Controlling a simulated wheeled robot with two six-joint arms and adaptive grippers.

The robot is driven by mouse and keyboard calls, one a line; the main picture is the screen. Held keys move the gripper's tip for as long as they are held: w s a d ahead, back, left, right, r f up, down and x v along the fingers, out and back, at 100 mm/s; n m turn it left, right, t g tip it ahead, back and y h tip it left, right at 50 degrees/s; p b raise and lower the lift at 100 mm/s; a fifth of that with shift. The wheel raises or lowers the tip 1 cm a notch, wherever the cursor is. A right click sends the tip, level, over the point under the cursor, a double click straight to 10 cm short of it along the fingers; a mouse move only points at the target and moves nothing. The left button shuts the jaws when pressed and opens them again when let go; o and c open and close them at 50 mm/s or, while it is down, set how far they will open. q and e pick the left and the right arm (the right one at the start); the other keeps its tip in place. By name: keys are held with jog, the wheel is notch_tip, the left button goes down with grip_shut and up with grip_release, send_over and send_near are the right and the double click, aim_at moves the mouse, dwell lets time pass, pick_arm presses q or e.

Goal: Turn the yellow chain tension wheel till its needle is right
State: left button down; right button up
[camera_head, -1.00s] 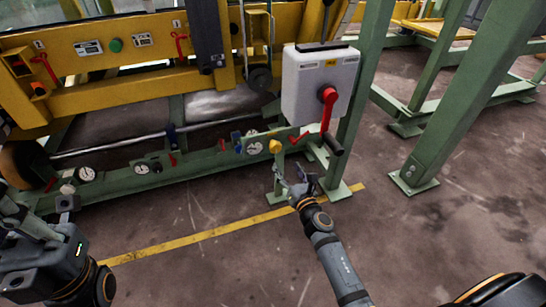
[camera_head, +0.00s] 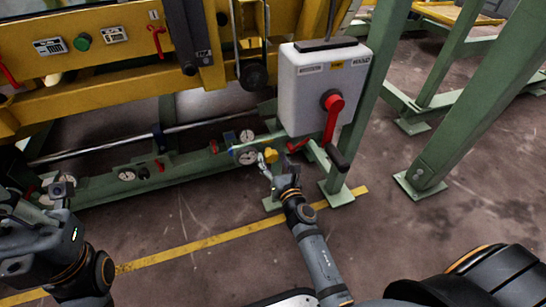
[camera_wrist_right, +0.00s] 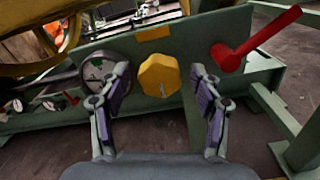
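The yellow chain tension wheel (camera_wrist_right: 159,76) is a lobed knob on the green beam. In the right wrist view it sits between and just beyond the two fingers of my right gripper (camera_wrist_right: 158,100), which is open and empty. In the head view the wheel (camera_head: 271,156) is partly covered by that gripper (camera_head: 268,166). A round gauge (camera_wrist_right: 97,68) is left of the wheel, partly behind the left finger; its needle is too small to read surely. It also shows in the head view (camera_head: 248,157). My left gripper (camera_head: 62,192) is at the left; its fingers are unclear.
A red lever (camera_wrist_right: 256,40) sticks out right of the wheel. A grey box (camera_head: 325,88) with a red rotary handle (camera_head: 333,115) hangs above. Green posts stand at the right. Open floor lies in front, with a yellow line (camera_head: 215,237).

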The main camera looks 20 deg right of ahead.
jog(key=c, duration=1.1)
jog(key=shift+m, duration=0.4)
